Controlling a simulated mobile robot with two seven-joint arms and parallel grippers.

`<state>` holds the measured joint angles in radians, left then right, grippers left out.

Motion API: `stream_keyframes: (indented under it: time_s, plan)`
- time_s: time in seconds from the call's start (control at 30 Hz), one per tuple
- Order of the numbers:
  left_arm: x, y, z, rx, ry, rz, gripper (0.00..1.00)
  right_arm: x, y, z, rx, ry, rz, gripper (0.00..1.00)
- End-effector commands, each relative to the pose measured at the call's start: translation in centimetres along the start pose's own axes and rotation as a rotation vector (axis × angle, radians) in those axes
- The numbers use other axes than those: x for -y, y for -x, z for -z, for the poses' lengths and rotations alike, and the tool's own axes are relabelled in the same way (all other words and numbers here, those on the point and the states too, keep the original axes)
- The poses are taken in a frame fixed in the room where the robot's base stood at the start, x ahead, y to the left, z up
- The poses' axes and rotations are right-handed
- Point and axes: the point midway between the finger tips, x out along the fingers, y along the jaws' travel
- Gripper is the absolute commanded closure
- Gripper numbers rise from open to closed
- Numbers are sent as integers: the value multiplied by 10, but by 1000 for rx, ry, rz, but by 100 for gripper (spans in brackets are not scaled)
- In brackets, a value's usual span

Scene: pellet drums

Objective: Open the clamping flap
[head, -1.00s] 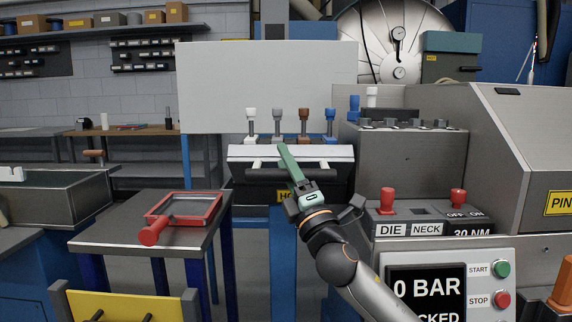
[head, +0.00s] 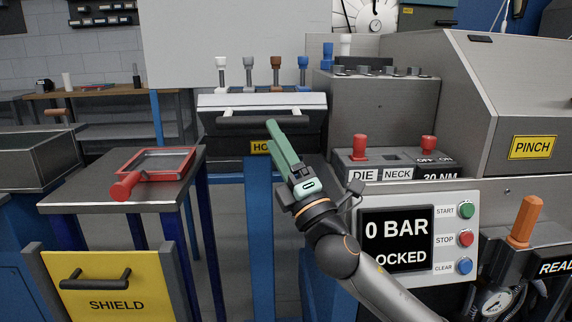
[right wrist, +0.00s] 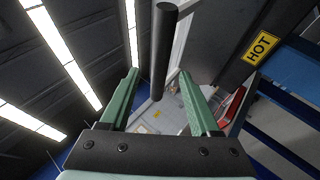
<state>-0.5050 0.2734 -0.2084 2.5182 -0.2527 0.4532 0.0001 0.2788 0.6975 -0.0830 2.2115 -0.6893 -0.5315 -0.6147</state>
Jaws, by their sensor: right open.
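The flap I take for the clamping flap is a grey-topped, dark-fronted panel (head: 225,101) below the row of colored knobs in the head view. A black bar handle (head: 240,123) on two light brackets runs across its front. My right gripper (head: 271,123) has green fingers and is open, with its tips at the handle's right part. The flap looks closed. My left gripper is not in view.
A yellow HOT label (head: 260,147) is below the handle. A red-framed tray (head: 190,157) lies on the table (head: 75,197) at left. Right is the control panel (head: 345,262), its display reading 0 BAR, with red knobs (head: 360,147) above. A yellow SHIELD panel (head: 140,275) stands front left.

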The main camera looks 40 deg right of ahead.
Motion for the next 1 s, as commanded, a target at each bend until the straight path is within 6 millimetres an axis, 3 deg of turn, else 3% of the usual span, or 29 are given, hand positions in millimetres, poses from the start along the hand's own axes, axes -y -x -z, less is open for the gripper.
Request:
stream_keyframes:
  time_s: [0.1, 0.33, 1.0]
  plan:
    - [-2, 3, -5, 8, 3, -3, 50, 2, 19, 1, -2, -1, 2, 37]
    - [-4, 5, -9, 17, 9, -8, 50, 0, 38, 0, 0, -1, 0, 37]
    - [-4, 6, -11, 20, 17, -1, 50, 0, 42, 1, -2, -3, 1, 37]
